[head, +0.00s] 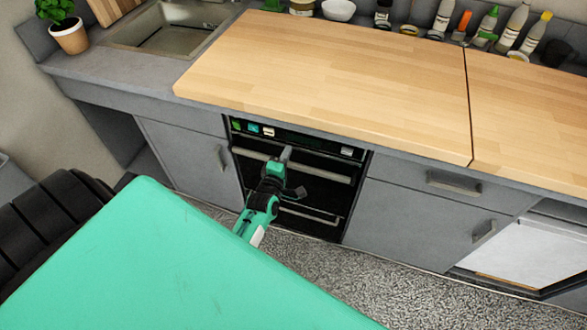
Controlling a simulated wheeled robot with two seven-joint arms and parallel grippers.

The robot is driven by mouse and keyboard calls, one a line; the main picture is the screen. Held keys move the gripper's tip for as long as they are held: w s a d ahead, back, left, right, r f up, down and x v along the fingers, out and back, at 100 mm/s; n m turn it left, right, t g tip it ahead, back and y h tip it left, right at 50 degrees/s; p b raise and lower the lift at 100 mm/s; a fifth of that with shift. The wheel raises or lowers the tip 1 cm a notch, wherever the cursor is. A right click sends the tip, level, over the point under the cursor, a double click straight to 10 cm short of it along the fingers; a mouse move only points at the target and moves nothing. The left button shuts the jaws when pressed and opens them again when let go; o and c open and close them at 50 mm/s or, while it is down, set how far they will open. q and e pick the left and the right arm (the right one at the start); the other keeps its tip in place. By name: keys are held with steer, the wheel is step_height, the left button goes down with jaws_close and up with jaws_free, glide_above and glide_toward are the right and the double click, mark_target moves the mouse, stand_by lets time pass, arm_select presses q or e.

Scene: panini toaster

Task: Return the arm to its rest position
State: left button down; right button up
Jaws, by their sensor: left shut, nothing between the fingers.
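My left gripper (287,156) shows in the middle of the head view, in front of the black oven (315,185) below the counter. It is shut and holds nothing. The green and black forearm behind it comes up from my large green body part at the lower left. The gripper tip overlaps the oven's upper handle bar (325,174) in the picture; I cannot tell whether they touch. My right gripper is not in view.
A wooden worktop (330,75) above the oven is clear. Bottles and bowls, including a white bowl (339,10), line its back edge. A sink (170,30) and potted plant (68,30) are at the left. Grey drawers (425,220) flank the oven; speckled floor (330,275) lies below.

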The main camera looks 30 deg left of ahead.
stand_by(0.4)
arm_select(q)
steer(key=s+d+m+g+h, duration=0.55)
steer(key=s+d+m, duration=0.4)
steer(key=m, duration=0.25)
steer(key=s+d+r+m+g, duration=0.2)
steer(key=s+m+g, duration=0.25)
steer(key=s, duration=0.55)
steer(key=s+d+r+m+g, duration=0.1)
steer(key=s+m+g, duration=0.4)
steer(key=s, duration=0.5)
step_height(320, 180, down, 32)
steer(key=s+m, duration=0.1)
steer(key=m, duration=0.1)
steer(key=s+a+f+g+y, duration=0.1)
steer(key=s+a+f, duration=0.2)
steer(key=s+f, duration=1.4)
steer(key=shift+s+f, duration=0.4)
steer(key=shift+s, duration=0.5)
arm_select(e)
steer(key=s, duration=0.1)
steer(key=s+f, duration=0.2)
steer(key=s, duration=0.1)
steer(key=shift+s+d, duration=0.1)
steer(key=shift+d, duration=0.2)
